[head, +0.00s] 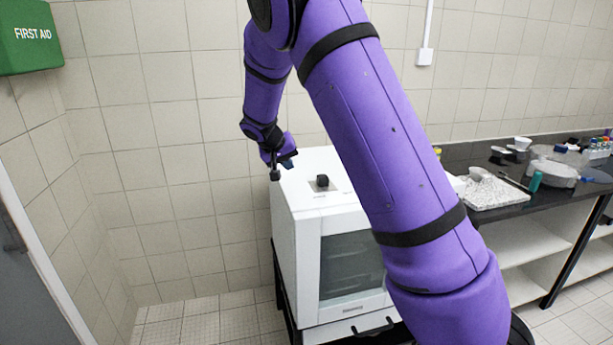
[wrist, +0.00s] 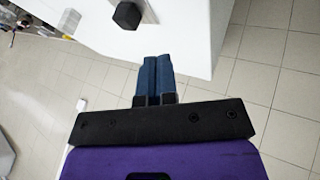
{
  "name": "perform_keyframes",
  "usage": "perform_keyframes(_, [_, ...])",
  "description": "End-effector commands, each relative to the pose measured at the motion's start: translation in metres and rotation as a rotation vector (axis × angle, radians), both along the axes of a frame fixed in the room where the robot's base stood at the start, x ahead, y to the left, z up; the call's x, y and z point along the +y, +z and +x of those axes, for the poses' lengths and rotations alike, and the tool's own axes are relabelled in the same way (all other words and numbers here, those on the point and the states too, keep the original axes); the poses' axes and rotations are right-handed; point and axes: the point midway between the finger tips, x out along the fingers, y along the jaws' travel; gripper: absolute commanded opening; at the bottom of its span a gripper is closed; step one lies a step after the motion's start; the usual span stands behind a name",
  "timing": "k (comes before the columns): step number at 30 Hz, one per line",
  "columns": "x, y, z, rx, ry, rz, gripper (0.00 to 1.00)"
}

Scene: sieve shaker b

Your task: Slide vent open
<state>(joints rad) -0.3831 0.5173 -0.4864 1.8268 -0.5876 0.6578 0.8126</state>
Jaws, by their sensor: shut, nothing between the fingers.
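The vent control is a black knob (head: 322,181) on a grey plate with small markings, on top of the white cabinet (head: 305,215). It also shows as a dark block at the top of the wrist view (wrist: 127,15). My gripper (head: 288,163) is at the cabinet's back left top edge, left of the knob and apart from it. In the wrist view its two blue fingers (wrist: 158,65) are together with nothing between them, over the cabinet's edge. The lettering by the knob is too small to read.
A green first aid box (head: 28,37) hangs at the upper left. Tiled wall lies close behind the cabinet; floor is free to its left.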

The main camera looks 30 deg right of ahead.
Motion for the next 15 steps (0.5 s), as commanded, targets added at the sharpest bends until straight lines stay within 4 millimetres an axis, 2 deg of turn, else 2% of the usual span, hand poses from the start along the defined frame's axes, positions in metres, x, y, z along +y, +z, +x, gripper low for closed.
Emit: perform_keyframes(15, [-0.0032,-0.0063,0.0032,0.001,-0.001,-0.007,0.00])
